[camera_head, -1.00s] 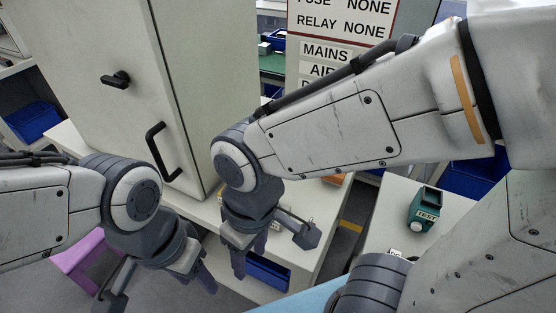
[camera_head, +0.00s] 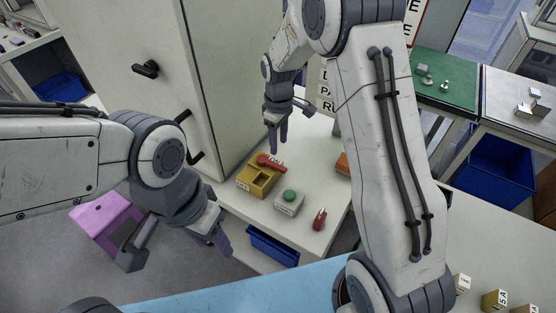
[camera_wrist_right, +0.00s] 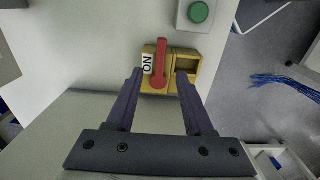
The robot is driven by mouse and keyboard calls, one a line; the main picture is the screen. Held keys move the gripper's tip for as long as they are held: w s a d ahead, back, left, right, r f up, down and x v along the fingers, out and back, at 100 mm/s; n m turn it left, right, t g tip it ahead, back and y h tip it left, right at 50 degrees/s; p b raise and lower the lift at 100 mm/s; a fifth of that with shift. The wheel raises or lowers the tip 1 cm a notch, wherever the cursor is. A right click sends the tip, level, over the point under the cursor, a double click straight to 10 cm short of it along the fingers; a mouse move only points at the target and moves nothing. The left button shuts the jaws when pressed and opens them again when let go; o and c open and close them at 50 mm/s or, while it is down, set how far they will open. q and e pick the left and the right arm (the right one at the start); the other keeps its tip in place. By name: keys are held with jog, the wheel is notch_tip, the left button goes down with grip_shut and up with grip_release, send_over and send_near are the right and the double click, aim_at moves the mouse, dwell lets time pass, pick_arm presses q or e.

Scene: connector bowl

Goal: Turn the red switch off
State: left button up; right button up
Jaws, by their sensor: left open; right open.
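The red switch is a red lever (camera_head: 270,162) on a yellow box (camera_head: 243,183) on the light bench. In the right wrist view the lever (camera_wrist_right: 160,58) runs up and down the picture beside a white ON label (camera_wrist_right: 147,64), and an open yellow compartment (camera_wrist_right: 188,64) lies to its right. My right gripper (camera_head: 277,143) is open, pointing down just behind the switch in the head view. In the right wrist view its fingertips (camera_wrist_right: 160,76) stand either side of the lever's lower end; I cannot tell whether they touch it. My left gripper (camera_head: 219,241) is open and empty, in front of the bench.
A grey box with a green button (camera_head: 289,195) sits right of the switch, with a small red item (camera_head: 319,219) beyond it. A tall pale cabinet (camera_head: 140,110) with black handles stands behind left. A blue bin (camera_head: 273,246) is under the bench edge.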

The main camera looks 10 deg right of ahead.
aim_at(279, 166)
notch_tip(279, 166, down, 10)
jog(key=shift+s+r+p, duration=0.1)
jog(key=shift+r+p, duration=0.15)
jog(key=shift+p, duration=0.55)
grip_shut()
dwell(0.9)
